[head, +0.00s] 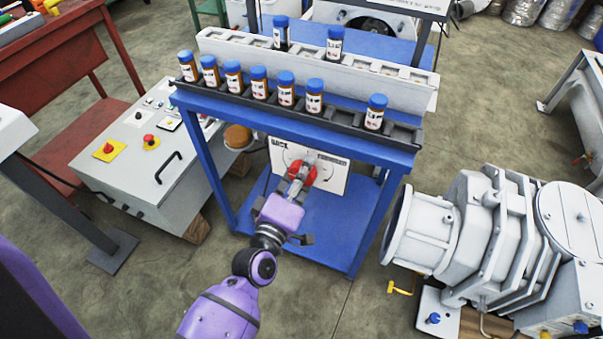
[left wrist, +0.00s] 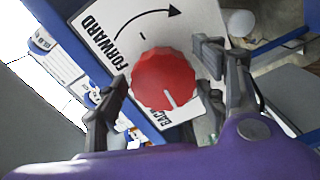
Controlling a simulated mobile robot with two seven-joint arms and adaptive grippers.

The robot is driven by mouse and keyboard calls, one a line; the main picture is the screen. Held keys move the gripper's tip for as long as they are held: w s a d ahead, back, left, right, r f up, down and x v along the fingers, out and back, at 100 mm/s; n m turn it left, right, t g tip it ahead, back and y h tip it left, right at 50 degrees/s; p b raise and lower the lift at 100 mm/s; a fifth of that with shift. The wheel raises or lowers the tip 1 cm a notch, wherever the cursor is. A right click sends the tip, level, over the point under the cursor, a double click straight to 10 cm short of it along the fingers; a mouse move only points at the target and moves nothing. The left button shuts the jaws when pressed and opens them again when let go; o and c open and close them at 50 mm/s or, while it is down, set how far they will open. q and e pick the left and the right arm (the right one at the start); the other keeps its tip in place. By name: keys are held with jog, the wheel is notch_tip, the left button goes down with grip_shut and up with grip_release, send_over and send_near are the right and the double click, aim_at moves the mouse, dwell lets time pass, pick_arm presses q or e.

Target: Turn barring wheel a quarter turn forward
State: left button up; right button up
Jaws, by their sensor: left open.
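The barring wheel is a red scalloped knob (head: 302,174) on a white panel marked BACK and FORWARD, mounted on the blue stand. In the left wrist view the red knob (left wrist: 164,79) has a white notch pointing toward the lower edge, near the BACK lettering. My left gripper (head: 297,186) is at the knob and partly covers it in the head view. In the left wrist view its fingers (left wrist: 163,78) are spread on both sides of the knob, with gaps visible. The white panel (left wrist: 204,20) shows a curved arrow. My right gripper is not in view.
The blue stand (head: 335,265) carries a rack of blue-capped bottles (head: 285,88) above the panel. A grey control box (head: 135,172) with a red button stands at the left. A large grey pump (head: 480,235) is at the right.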

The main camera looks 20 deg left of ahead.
pick_arm(q)
jog(key=c, duration=1.1)
